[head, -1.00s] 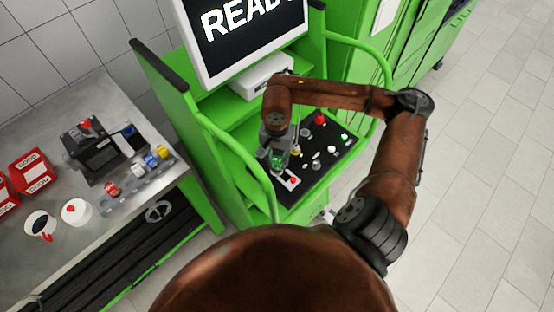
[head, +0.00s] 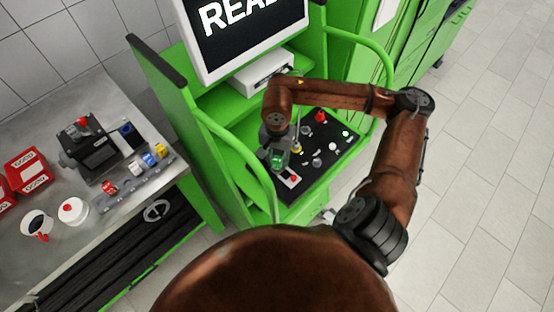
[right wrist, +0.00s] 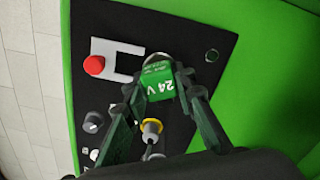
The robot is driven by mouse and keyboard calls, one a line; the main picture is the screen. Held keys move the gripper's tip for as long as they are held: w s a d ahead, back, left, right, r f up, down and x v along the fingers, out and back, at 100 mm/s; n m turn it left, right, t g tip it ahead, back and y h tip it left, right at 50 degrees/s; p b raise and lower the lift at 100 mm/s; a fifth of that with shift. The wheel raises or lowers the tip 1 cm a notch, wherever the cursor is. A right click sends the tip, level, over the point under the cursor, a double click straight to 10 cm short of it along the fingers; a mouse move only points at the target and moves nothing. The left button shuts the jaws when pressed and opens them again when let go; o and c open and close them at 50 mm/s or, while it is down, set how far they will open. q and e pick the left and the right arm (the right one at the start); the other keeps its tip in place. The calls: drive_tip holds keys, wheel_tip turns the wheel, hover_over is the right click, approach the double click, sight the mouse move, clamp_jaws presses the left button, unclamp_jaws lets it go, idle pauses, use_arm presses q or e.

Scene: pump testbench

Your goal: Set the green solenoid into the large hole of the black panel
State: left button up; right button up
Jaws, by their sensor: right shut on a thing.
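The green solenoid (right wrist: 158,82), a block labelled 24 V, is held between the fingertips of my right gripper (right wrist: 160,88). It also shows in the head view (head: 277,163) under my right wrist. The gripper is shut on it over the black panel (right wrist: 210,60), which also shows in the head view (head: 316,178). In the right wrist view a round metallic rim shows just past the solenoid's far end. The solenoid hides most of this spot, so I cannot tell whether it is in the large hole or above it. My left gripper is not in view.
The panel carries a red button (right wrist: 94,65) on a pale plate, a yellow-ringed connector (right wrist: 151,128) close to my right fingers, and a dark knob (right wrist: 92,122). Green rails (head: 240,150) flank the panel. A grey bench (head: 90,230) with loose parts stands at left.

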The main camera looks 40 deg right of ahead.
drive_tip(key=shift+f, duration=0.2)
drive_tip(key=o, duration=1)
drive_tip(key=shift+o, duration=0.5)
drive_tip(key=o, duration=0.3)
drive_tip(key=shift+r, duration=0.15)
drive_tip(key=shift+r+p, duration=1.6)
drive_tip(key=shift+r, duration=2.3)
